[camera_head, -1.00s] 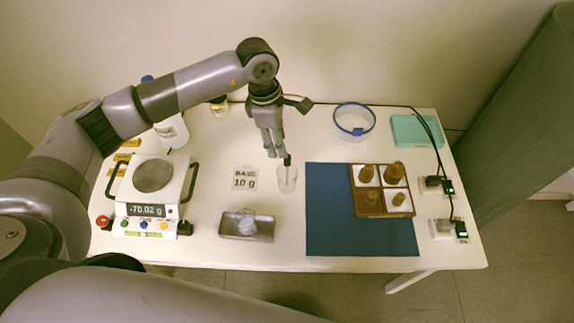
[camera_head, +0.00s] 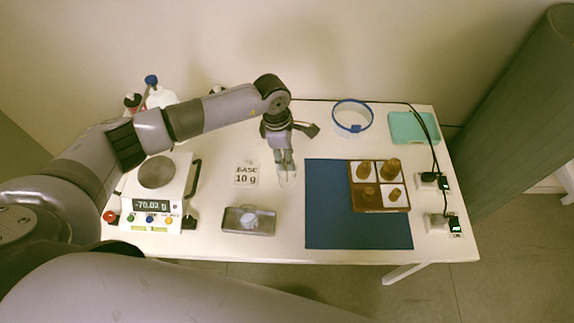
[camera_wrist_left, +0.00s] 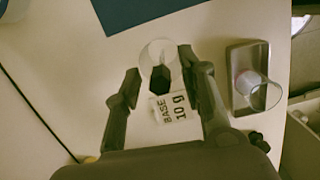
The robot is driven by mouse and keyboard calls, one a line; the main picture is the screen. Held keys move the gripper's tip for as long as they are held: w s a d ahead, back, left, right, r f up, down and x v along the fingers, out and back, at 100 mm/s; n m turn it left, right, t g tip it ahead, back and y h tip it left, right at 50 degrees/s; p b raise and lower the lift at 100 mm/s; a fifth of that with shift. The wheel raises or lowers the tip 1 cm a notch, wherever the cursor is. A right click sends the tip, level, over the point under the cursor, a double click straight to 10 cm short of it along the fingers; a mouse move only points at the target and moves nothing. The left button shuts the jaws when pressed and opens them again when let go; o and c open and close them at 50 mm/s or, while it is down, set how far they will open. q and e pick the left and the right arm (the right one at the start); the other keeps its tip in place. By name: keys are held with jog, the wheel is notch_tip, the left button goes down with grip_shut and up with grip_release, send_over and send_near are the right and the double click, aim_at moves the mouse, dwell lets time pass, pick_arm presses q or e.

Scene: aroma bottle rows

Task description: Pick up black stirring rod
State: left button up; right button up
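My left gripper (camera_head: 285,164) points down over the clear beaker in the middle of the table. In the left wrist view its two fingers (camera_wrist_left: 160,88) are spread apart. A dark piece, which looks like the top of the black stirring rod (camera_wrist_left: 160,79), shows between them, with a gap on each side. The clear beaker (camera_wrist_left: 158,50) is around or just behind the rod's top. In the head view the gripper hides the rod and most of the beaker. My right gripper is not in view.
A "BASE 10 g" card (camera_head: 246,174) lies left of the beaker. A metal tray (camera_head: 233,225) with a clear cup is in front. The blue mat (camera_head: 328,220) and wooden bottle box (camera_head: 382,210) are right. A scale (camera_head: 181,176) stands left, a blue-rimmed bowl (camera_head: 345,104) behind.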

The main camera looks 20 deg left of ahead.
pick_arm(q)
grip_shut()
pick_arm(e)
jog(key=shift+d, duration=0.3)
pick_arm(q)
jog(key=shift+r, duration=0.1)
notch_tip(320, 180, up, 20)
jog(key=b, duration=0.5)
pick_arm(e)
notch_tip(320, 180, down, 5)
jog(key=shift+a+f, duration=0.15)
